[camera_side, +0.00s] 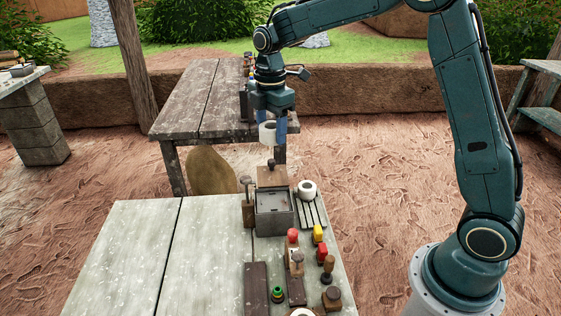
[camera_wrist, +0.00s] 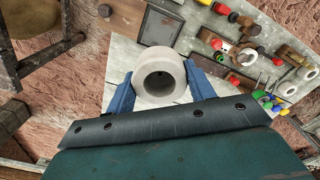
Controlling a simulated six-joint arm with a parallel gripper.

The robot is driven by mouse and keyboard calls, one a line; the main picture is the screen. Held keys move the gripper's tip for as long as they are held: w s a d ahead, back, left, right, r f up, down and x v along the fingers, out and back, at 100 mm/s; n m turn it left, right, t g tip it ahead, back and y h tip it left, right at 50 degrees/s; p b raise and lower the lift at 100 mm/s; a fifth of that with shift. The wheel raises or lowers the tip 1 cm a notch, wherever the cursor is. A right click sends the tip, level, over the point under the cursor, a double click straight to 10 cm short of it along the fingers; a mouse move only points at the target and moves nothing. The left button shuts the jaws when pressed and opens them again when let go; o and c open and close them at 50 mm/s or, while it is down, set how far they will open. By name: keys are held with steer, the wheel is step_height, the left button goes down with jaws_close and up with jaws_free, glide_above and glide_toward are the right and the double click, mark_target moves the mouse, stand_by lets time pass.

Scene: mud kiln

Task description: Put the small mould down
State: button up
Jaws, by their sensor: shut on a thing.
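The small mould (camera_side: 267,134), a whitish ring with a round hole, is held in the air above the far end of the grey-white table (camera_side: 140,250). My gripper (camera_side: 270,130) is shut on it, with the blue fingers on either side. In the wrist view the mould (camera_wrist: 160,56) sits between the two fingers of my gripper (camera_wrist: 162,82), its hole facing the camera. Below it in the side view are a grey box (camera_side: 274,222) and a brown block (camera_side: 271,177). A similar white ring (camera_side: 307,186) rests on a slatted rack (camera_side: 314,212) beside the box.
Several stamps and handled tools, such as a red-topped one (camera_side: 292,236) and a yellow-topped one (camera_side: 318,232), crowd the table's right side. A dark wooden bar (camera_side: 256,285) lies nearby. The table's left part is clear. A brown wooden table (camera_side: 190,105) stands behind.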

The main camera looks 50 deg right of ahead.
steer(key=shift+d, duration=0.1)
steer(key=s+d+f+m, duration=0.7)
steer(key=d+m, duration=0.1)
steer(key=m, duration=0.1)
glide_above(311, 216)
step_height(311, 216, down, 16)
steer(key=shift+d+f, duration=0.15)
stand_by(0.7)
steer(key=shift+f, duration=0.1)
steer(key=shift+f, duration=1.8)
steer(key=shift+f, duration=0.2)
steer(key=o, duration=1.1)
steer(key=shift+o, duration=0.2)
